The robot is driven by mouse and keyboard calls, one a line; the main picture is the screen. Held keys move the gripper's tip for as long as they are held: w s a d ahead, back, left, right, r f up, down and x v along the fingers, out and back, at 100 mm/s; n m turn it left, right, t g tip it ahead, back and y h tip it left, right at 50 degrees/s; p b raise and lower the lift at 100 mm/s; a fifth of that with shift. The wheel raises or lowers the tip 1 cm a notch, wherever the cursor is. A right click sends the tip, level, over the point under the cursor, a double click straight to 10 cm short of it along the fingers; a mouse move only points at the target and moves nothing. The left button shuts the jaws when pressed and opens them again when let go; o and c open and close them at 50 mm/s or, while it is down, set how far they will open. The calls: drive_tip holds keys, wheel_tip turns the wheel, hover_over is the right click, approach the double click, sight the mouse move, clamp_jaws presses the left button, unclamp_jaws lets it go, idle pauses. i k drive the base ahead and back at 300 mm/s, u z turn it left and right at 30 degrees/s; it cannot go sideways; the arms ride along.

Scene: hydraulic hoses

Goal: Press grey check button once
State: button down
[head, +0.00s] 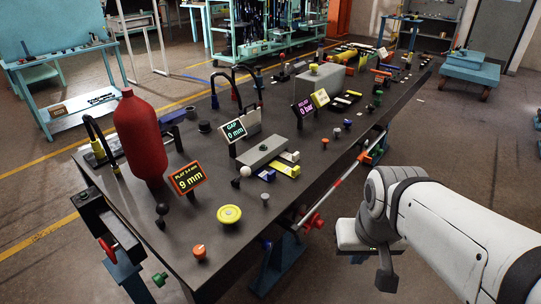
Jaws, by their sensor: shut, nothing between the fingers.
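Two small grey-topped buttons stand on the dark workbench (290,215). One grey button (265,198) is near the front edge, right of the yellow round knob (229,215). I cannot read which is the check button. My gripper (386,274) hangs at the end of my white arm, off the bench's right side, well apart from both buttons. It looks shut and empty, and its fingers are only partly clear.
A red cylinder (140,138), an orange-topped button (199,252), a display reading 9 mm (187,178) and a 0 mm display (234,131) stand on the bench. A grey block (263,150) lies behind the near grey button. Open floor lies right of the bench.

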sight(265, 197)
drive_tip(key=z, duration=2.15)
drive_tip(key=k, duration=1.85)
drive_tip(key=u, duration=1.45)
drive_tip(key=i, duration=1)
drive_tip(key=u, duration=0.05)
